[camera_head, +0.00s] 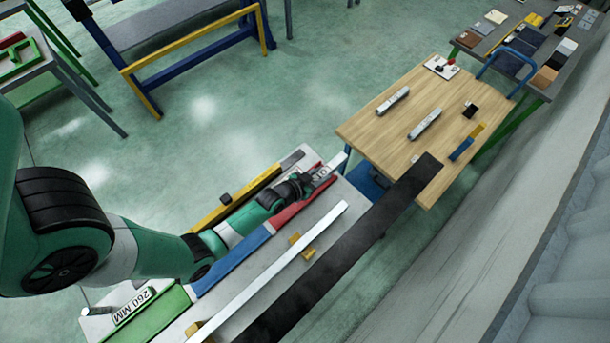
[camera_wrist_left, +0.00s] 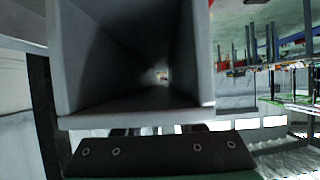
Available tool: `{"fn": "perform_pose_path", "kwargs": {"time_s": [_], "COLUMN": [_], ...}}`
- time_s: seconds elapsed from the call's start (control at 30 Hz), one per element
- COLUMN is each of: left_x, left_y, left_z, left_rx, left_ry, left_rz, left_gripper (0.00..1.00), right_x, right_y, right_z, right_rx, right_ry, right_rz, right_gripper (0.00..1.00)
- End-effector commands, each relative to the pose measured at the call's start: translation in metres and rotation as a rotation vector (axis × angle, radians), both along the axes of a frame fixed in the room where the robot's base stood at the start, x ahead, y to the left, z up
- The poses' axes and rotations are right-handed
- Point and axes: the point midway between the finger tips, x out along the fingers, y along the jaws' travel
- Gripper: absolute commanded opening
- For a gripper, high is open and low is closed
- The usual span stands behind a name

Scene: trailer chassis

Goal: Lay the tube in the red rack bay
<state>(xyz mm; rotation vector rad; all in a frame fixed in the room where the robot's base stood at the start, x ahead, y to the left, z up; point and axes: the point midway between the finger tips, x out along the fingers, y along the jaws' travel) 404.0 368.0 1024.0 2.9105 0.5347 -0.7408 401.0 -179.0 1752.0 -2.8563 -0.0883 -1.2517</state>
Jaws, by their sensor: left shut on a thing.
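The rack's red bay (camera_head: 288,214) lies at the far right end of the row of coloured bays. My left gripper (camera_head: 308,184) is over the red bay's far part, shut on a grey square tube. In the left wrist view the hollow tube (camera_wrist_left: 82,92) fills the upper middle, and I look into its open end. In the head view my gripper and arm hide most of the tube; a pale piece (camera_head: 338,162) just past the gripper may be its end. I cannot tell whether the tube touches the bay floor. My right gripper is not in view.
The blue bay (camera_head: 232,262) and green bay (camera_head: 160,322), with a 260 MM label (camera_head: 134,307), continue toward the lower left. A long white bar (camera_head: 275,268) on yellow supports and a dark beam (camera_head: 345,258) run alongside. A wooden table (camera_head: 385,140) with two grey pieces stands beyond.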

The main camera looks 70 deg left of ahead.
Motion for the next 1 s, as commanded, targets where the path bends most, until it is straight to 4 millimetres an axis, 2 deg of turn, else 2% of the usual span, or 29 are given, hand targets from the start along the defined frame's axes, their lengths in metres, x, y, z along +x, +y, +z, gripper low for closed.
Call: {"fn": "perform_pose_path", "kwargs": {"time_s": [0.03, 0.2, 0.43, 0.53, 0.7, 1.0], "left_x": [-0.010, -0.032, -0.039, -0.047, -0.045, -0.045], "left_y": [0.005, 0.014, 0.016, 0.020, 0.019, 0.019], "left_z": [-0.023, -0.050, -0.053, -0.068, -0.091, -0.091], "left_rx": [-0.002, 0.000, 0.002, 0.000, 0.002, 0.003], "left_ry": [0.000, -0.001, 0.001, -0.001, 0.000, 0.000], "left_rz": [0.007, 0.005, -0.001, 0.002, -0.001, -0.001], "left_gripper": [0.00, 0.00, 0.00, 0.00, 0.00, 0.00], "right_x": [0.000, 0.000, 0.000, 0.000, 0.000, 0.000], "right_y": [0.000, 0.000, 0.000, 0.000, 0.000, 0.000], "right_z": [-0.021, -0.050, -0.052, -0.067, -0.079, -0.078], "right_rx": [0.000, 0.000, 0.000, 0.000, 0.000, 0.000], "right_ry": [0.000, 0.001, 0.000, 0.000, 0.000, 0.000], "right_rz": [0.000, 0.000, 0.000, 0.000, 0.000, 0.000], "right_gripper": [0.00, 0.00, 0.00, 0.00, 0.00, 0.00]}}
